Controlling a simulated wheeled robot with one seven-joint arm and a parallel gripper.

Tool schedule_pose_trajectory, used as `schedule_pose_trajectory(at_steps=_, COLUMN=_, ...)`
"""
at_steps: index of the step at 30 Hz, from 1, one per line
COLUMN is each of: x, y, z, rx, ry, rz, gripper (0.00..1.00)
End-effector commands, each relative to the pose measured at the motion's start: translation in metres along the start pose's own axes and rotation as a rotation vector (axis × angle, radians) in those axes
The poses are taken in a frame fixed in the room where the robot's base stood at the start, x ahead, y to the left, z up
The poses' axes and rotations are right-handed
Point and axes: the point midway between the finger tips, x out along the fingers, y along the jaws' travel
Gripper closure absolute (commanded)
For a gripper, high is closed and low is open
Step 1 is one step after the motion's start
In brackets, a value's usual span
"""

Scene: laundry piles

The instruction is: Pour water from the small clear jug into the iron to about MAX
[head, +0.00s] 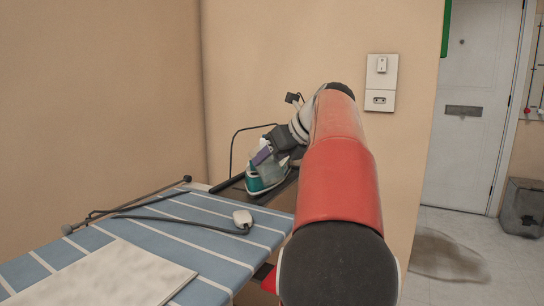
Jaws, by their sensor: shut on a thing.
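The teal iron (262,184) is small in the head view, at the far end of the blue striped ironing board (210,235), by a dark rest. My gripper (268,154) is just above the iron, seen partly from behind. A pale, see-through shape, apparently the small clear jug (270,167), shows at the fingers in front of the iron. My gripper is shut on it. A purple part shows there too; I cannot tell what it belongs to. The jug's tilt, the water, the iron's filling hole and the MAX mark cannot be made out.
A wall stands close behind the board. A dark wet-looking patch (447,257) marks the floor at right.

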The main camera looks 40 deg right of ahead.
Motion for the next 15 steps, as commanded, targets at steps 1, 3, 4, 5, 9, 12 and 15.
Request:
schedule_pose_trajectory(at_steps=1, x=-0.0004, y=0.0, z=0.0008, rx=0.0, ry=0.003, rz=0.0, gripper=0.68)
schedule_pose_trajectory(at_steps=3, x=-0.0006, y=0.0001, z=0.0012, rx=0.001, ry=0.008, rz=0.001, gripper=0.68)
schedule_pose_trajectory(at_steps=4, x=-0.0006, y=0.0002, z=0.0014, rx=0.001, ry=0.01, rz=0.001, gripper=0.68)
schedule_pose_trajectory(at_steps=5, x=-0.0007, y=0.0002, z=0.0016, rx=0.002, ry=0.012, rz=0.001, gripper=0.68)
schedule_pose_trajectory(at_steps=9, x=-0.001, y=0.0003, z=0.0024, rx=0.004, ry=0.022, rz=0.002, gripper=0.68)
schedule_pose_trajectory(at_steps=12, x=-0.0011, y=0.0003, z=0.0029, rx=0.006, ry=0.029, rz=0.002, gripper=0.68)
schedule_pose_trajectory(at_steps=15, x=-0.0013, y=0.0002, z=0.0033, rx=0.008, ry=0.037, rz=0.002, gripper=0.68)
